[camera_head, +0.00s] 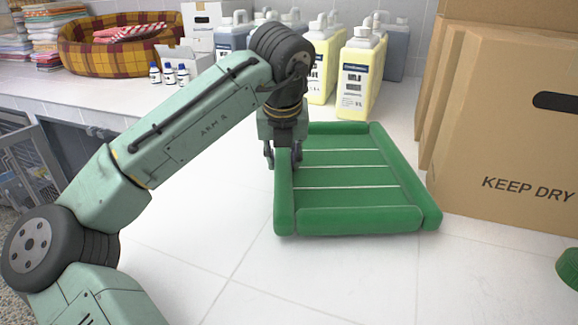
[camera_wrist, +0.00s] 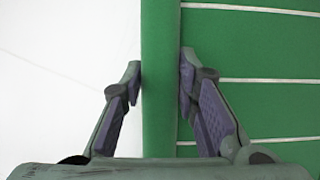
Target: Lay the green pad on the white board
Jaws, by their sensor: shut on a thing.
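The green pad (camera_head: 350,177) is a square with raised rolled edges and thin white lines across its middle. It appears to lie flat on the white tiled counter (camera_head: 345,275); I cannot tell whether it is slightly raised. My gripper (camera_head: 282,163) points down at the pad's left edge, with one finger on each side of the roll. In the wrist view, the fingers (camera_wrist: 160,68) straddle the green roll (camera_wrist: 159,115), shut on it. I cannot make out a separate white board against the white surface.
Cardboard boxes (camera_head: 510,130) stand close to the pad's right. Several yellow jugs (camera_head: 358,75) stand behind it. A plaid basket (camera_head: 118,50) and small bottles (camera_head: 168,73) are at the back left. A green object (camera_head: 569,268) shows at the right edge. The front counter is clear.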

